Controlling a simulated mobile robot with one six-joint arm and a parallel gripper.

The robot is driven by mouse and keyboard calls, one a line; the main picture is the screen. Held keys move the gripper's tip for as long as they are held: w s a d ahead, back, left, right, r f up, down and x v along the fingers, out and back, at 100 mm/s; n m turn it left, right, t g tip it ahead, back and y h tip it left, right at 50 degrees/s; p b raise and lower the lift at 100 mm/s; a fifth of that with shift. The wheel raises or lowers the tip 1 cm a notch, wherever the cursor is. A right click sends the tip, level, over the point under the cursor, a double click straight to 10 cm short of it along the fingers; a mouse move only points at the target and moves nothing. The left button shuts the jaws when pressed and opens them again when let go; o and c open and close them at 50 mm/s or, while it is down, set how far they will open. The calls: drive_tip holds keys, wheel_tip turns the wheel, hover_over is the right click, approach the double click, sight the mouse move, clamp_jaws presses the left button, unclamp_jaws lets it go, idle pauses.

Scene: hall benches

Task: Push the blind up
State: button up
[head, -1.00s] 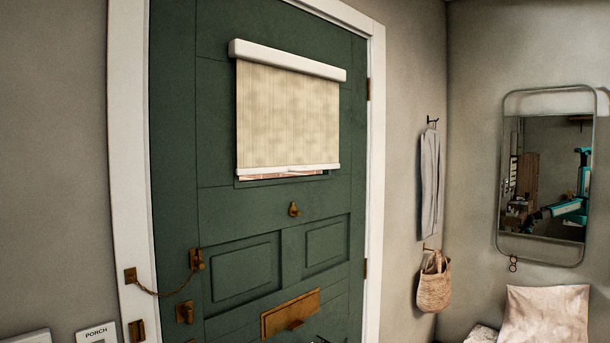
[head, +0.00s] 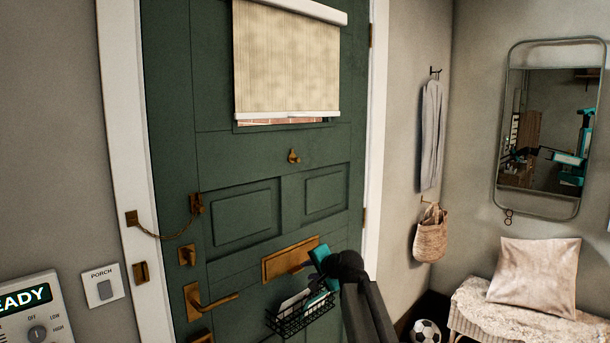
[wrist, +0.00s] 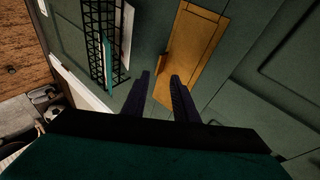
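The blind (head: 286,62) is a cream fabric shade over the window of the green door (head: 250,155). Its white bottom bar (head: 286,114) hangs near the lower edge of the window, with a thin strip of brick-coloured view below it. My gripper is in front of the door, well below the blind, near the brass mail slot (head: 290,258). In the wrist view my gripper (wrist: 160,80) has its two dark fingers apart with nothing between them, facing the mail slot plate (wrist: 190,50).
A wire basket (head: 301,310) with papers hangs on the door below the slot. A brass knocker (head: 294,156), a door handle (head: 208,300) and a chain (head: 165,235) also stick out. A cushioned bench (head: 530,315) and a football (head: 426,331) are at the right.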

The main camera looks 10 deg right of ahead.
wheel_tip(320, 180, up, 24)
drive_tip(key=w+d+m+t+b, duration=0.1)
drive_tip(key=d+m+t, duration=0.1)
drive_tip(key=m+t, duration=0.15)
drive_tip(key=m+t+y+b, duration=0.1)
drive_tip(key=t, duration=0.4)
approach(305, 116)
drive_tip(key=v, duration=0.3)
drive_tip(key=shift+s+r+g, duration=0.1)
drive_tip(key=shift+r+g, duration=0.15)
drive_tip(key=shift+r, duration=0.05)
drive_tip(key=shift+p+x, duration=1)
drive_tip(key=shift+x, duration=5.85)
